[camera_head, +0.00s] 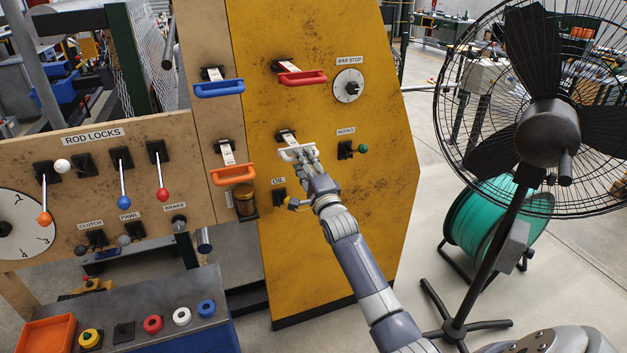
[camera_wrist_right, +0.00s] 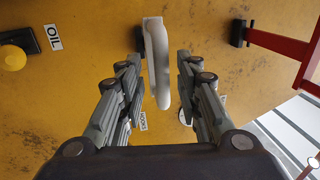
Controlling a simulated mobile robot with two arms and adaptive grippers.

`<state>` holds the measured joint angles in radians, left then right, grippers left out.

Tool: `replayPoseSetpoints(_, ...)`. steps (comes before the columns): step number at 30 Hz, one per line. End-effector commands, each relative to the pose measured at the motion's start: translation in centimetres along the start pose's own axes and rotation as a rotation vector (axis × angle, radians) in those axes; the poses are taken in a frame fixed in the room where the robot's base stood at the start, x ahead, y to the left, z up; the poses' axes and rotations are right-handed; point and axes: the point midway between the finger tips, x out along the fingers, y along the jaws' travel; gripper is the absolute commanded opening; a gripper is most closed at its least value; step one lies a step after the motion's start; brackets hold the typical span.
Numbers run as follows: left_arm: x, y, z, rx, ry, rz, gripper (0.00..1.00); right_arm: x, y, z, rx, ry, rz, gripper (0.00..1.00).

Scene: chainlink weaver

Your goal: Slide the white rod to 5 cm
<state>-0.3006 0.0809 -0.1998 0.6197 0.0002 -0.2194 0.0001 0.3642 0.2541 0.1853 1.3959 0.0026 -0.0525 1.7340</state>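The white rod's handle (camera_head: 290,153) is a white loop on the yellow panel, below the red handle; a pale strip joins it to a dark bracket (camera_head: 286,136). The white handle (camera_wrist_right: 157,65) stands between the fingers in the right wrist view, nearer the left finger. My right gripper (camera_head: 309,160) is at the handle's right part. In the right wrist view my right gripper (camera_wrist_right: 158,75) is open, with a clear gap on the handle's right side. Touch with the left finger cannot be told. Markings on the strip are too small to read. My left gripper is not in view.
A red handle (camera_head: 302,78) is above, a blue handle (camera_head: 219,88) and an orange handle (camera_head: 233,175) to the left. An OIL knob (camera_head: 293,203) is below and a green-tipped HOOKS lever (camera_head: 362,148) to the right. A black fan (camera_head: 548,130) stands at the right.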

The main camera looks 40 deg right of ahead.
Motion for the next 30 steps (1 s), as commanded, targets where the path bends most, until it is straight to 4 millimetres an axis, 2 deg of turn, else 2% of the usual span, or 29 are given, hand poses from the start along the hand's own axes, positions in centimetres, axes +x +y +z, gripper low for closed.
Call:
replayPoseSetpoints(6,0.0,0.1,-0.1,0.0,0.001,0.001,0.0,-4.6,0.2,0.1,0.001,-0.001,0.003,0.32)
replayPoseSetpoints(12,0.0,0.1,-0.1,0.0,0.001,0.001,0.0,-7.7,0.2,0.0,0.001,0.0,0.003,0.32)
replayPoseSetpoints(18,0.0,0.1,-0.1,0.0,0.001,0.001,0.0,-8.9,0.1,0.0,0.0,0.0,0.002,0.32)
replayPoseSetpoints(30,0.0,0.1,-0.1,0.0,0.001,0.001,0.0,-9.0,0.1,0.0,0.0,0.0,0.002,0.32)
